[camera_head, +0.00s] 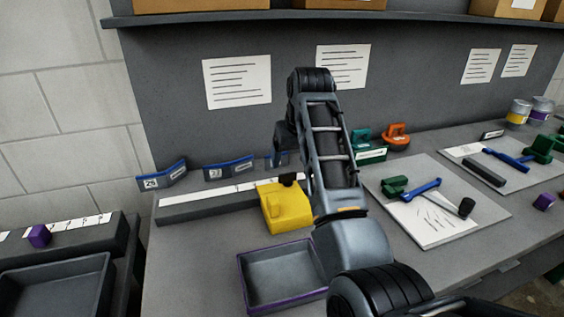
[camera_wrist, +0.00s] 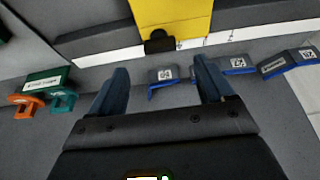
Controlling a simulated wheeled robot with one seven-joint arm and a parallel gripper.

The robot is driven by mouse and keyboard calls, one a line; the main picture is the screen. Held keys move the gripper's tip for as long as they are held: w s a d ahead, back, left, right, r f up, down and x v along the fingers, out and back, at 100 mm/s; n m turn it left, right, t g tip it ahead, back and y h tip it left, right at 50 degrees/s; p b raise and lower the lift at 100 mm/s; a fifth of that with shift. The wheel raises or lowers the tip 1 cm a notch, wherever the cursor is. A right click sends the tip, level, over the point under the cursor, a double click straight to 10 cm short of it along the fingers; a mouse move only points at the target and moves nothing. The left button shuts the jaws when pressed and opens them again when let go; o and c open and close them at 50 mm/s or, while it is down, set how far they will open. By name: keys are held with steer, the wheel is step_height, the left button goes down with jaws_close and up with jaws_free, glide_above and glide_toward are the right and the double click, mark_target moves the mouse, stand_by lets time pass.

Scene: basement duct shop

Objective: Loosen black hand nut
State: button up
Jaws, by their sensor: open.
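In the wrist view the nut (camera_wrist: 158,42) shows as a small dark knob against the yellow fixture (camera_wrist: 170,14). My gripper (camera_wrist: 162,78) is open and empty, with its two blue fingers spread apart. The nut appears beyond the fingertips, roughly centred between them, and I see no contact. In the head view my arm hides the gripper's fingers.
Blue numbered tags (camera_head: 230,168) stand behind a long grey rail (camera_head: 200,208). A purple-rimmed tray (camera_head: 243,278) lies in front of the fixture. Green and orange clamps (camera_head: 396,136) and a white board with tools (camera_head: 440,231) are to the right.

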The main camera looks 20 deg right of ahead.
mark_target(288, 174)
steer(key=x, duration=0.7)
steer(key=shift+w+f, duration=0.25)
steer(key=shift+f, duration=0.1)
steer(key=shift+c, duration=0.2)
steer(key=c, duration=1)
steer(key=shift+p, duration=0.3)
